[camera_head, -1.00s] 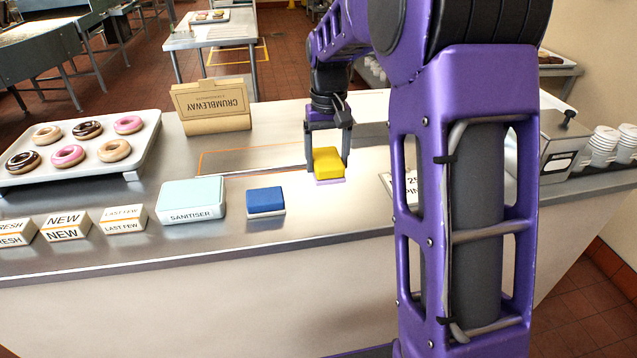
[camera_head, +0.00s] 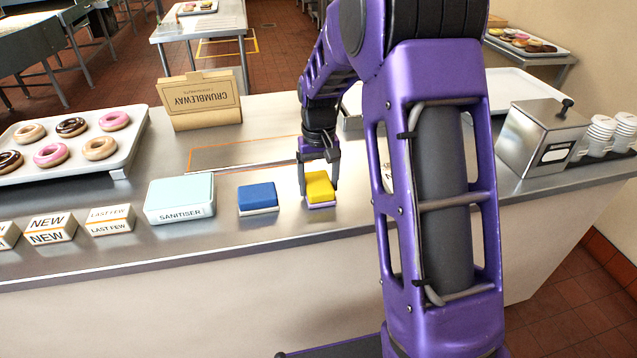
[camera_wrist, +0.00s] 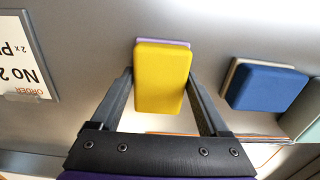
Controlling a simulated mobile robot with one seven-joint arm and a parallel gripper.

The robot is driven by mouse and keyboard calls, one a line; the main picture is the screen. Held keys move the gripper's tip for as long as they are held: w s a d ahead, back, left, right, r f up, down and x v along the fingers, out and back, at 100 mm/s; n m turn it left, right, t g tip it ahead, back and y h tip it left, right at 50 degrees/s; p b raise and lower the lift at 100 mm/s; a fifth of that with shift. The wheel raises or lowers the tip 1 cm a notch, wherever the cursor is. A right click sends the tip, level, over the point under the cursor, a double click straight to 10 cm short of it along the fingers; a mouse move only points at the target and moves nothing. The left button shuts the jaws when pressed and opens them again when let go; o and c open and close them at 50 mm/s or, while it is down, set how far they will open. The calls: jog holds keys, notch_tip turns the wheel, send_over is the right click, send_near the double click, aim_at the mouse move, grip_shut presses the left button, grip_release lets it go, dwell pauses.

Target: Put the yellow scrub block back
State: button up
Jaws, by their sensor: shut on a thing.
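The yellow scrub block (camera_head: 319,188) has a pale purple underside and is at the counter's front part, right of the blue block (camera_head: 257,197). My gripper (camera_head: 319,191) is shut on it from above, one finger on each side. In the wrist view the yellow block (camera_wrist: 162,78) sits between the two fingertips (camera_wrist: 165,85), with a strip of its purple layer showing at the far edge. Its base looks at or very near the counter surface; I cannot tell whether it touches. The blue block also shows in the wrist view (camera_wrist: 265,87), apart from the yellow one.
The sanitiser box (camera_head: 180,198) stands left of the blue block. A donut tray (camera_head: 128,150), several small label blocks (camera_head: 110,220) and a Crumbleway box (camera_head: 201,101) are further left. An orange-outlined area (camera_head: 240,155) on the counter behind is clear. A metal dispenser (camera_head: 541,140) stands at the right.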

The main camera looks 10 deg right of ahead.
aim_at(318, 182)
jog(key=shift+f, duration=0.2)
jog(key=o, duration=1.3)
jog(key=shift+r, duration=0.1)
notch_tip(318, 182, up, 12)
jog(key=shift+r+p, duration=0.15)
jog(key=shift+p, duration=0.35)
